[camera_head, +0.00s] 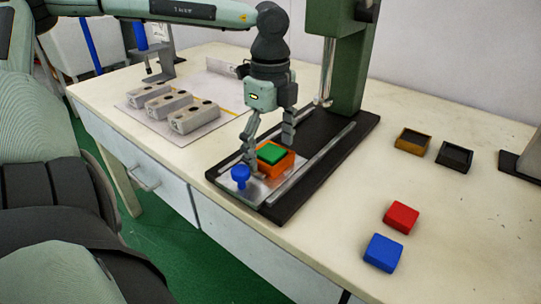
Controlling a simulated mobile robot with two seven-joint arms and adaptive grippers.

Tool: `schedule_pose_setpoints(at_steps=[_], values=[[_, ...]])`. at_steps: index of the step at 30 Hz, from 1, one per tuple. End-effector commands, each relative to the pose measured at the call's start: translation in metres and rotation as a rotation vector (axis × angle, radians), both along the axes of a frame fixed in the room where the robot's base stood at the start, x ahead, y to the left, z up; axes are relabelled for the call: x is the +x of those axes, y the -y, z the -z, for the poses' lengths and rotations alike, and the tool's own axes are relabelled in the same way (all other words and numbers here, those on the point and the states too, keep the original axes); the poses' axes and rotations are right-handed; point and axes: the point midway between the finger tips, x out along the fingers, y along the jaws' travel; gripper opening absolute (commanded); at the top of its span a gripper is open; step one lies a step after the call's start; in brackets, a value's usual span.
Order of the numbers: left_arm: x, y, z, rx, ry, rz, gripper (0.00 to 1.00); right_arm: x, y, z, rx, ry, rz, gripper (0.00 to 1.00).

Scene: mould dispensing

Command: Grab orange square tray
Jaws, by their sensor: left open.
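The orange square tray (281,169) sits on the metal plate of the dark press base, with a green square block (271,153) in its top. My left gripper (269,150) reaches down over it from above, its fingers spread apart. One finger is at the tray's left side and the other is behind its upper right edge. I cannot tell whether either finger touches the tray. My right gripper is not in view.
A blue knob (240,175) stands left of the tray. The green press column (350,60) rises behind. Grey moulds (168,106) lie at left; yellow (411,141) and black (454,156) trays, plus red (401,217) and blue (383,252) blocks, lie at right.

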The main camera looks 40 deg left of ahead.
Motion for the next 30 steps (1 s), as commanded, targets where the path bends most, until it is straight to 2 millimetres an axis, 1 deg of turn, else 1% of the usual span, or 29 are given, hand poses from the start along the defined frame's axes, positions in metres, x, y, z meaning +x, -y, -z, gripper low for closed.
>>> schedule_pose_setpoints(at_steps=[1,2,15,16,25,28,30], values=[[0.000,0.000,0.000,0.000,0.000,0.000,0.84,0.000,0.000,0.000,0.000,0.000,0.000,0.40],[0.000,0.000,0.000,0.000,0.000,0.000,0.80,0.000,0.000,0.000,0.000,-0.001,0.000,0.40],[0.000,0.000,0.000,-0.001,0.000,0.000,0.25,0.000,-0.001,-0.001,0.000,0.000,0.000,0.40],[0.000,0.000,-0.001,-0.001,0.001,0.000,0.24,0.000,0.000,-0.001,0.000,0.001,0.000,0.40],[0.001,0.000,-0.004,-0.001,0.002,0.000,0.24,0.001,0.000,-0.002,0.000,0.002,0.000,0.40],[0.001,0.000,-0.011,0.000,0.005,-0.001,0.24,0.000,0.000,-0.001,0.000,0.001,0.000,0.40],[0.001,0.000,-0.020,0.001,0.005,-0.001,0.24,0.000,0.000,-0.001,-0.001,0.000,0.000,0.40]])
